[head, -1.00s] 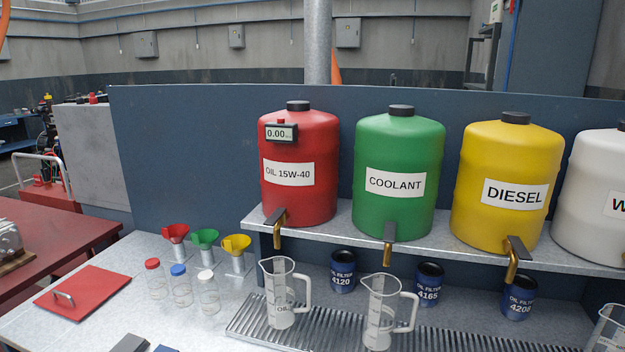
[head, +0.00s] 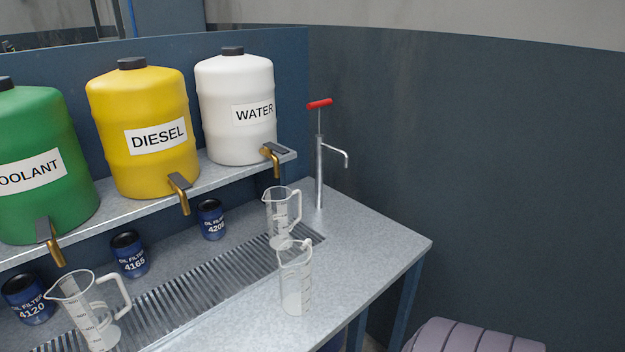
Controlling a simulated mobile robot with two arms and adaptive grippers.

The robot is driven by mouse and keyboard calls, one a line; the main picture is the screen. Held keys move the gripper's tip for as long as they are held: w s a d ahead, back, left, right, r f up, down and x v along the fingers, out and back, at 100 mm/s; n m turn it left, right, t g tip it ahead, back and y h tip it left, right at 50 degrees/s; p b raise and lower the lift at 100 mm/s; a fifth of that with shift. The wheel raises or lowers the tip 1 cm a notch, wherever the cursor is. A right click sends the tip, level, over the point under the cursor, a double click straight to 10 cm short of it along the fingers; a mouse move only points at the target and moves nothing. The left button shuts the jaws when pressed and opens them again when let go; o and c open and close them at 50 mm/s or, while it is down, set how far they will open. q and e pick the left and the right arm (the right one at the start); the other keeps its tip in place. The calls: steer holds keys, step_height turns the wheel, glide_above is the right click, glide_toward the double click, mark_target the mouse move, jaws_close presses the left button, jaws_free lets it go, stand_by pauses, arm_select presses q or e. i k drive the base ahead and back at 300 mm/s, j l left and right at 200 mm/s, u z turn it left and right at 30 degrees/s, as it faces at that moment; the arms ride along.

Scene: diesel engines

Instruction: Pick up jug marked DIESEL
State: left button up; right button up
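Three clear measuring jugs show in the head view. One jug (head: 92,312) stands at the lower left, on the grate below the green tank. Another jug (head: 282,218) stands at the right end of the grate, below the white tank's tap. A third jug (head: 295,285) stands just in front of it on the bare worktop, its handle turned away. All look upright and empty. I cannot read a DIESEL marking on any of them. The yellow tank (head: 145,165) carries a DIESEL label. Neither gripper is in view.
A green COOLANT tank (head: 38,205) and a white WATER tank (head: 237,135) stand on the shelf (head: 217,172). Blue oil filter cans stand below it. A hand pump (head: 319,170) with a red handle is at the back right. The worktop (head: 365,240) right of the jugs is clear.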

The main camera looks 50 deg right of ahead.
mark_target(294, 257)
steer(key=z, duration=1.55)
